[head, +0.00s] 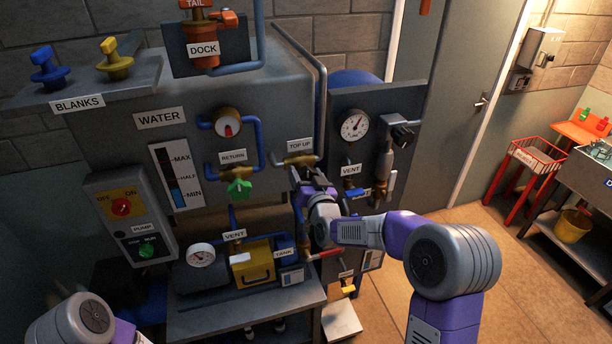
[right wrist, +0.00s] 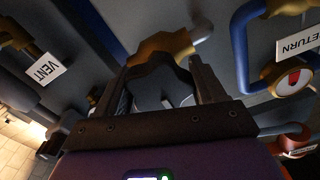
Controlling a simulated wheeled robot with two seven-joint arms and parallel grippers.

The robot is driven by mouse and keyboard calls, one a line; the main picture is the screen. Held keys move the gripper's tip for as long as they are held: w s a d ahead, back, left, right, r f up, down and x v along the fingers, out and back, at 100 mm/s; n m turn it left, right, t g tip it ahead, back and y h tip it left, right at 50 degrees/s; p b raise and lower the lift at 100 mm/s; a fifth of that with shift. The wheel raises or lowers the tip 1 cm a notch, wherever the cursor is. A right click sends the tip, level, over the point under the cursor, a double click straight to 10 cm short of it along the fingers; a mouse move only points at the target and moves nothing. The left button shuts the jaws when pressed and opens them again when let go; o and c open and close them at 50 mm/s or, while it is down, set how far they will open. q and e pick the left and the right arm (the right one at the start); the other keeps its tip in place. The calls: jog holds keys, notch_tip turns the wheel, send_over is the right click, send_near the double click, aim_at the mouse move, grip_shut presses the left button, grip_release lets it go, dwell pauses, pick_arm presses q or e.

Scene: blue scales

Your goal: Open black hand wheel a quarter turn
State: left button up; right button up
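A black lobed hand wheel (right wrist: 160,82) shows in the right wrist view, in front of a brass valve body (right wrist: 160,47). My right gripper (right wrist: 160,90) has one finger on each side of the wheel. Whether the fingers press on it cannot be told. In the head view my right gripper (head: 308,178) reaches up to the brass valve (head: 296,160) under the TOP UP label (head: 300,145) and hides the wheel. Of my left arm only a link shows at the bottom left; its gripper is out of view.
A green wheel (head: 239,189) sits under the RETURN label, left of my right gripper. Blue pipes (head: 257,140) run close by. A gauge panel (head: 345,100) stands to the right. A yellow box (head: 252,264) is below.

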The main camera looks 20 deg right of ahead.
jog(key=shift+c, duration=0.4)
jog(key=n+b, duration=0.3)
jog(key=b, duration=0.1)
jog(key=shift+n, duration=0.3)
jog(key=n+b, duration=0.2)
jog(key=n, duration=0.1)
jog(key=shift+n, duration=0.3)
jog(key=n+b, duration=0.1)
jog(key=n, duration=0.3)
jog(key=shift+n, duration=0.3)
jog(key=n, duration=0.6)
jog(key=shift+r+b, duration=0.1)
jog(key=shift+b, duration=0.3)
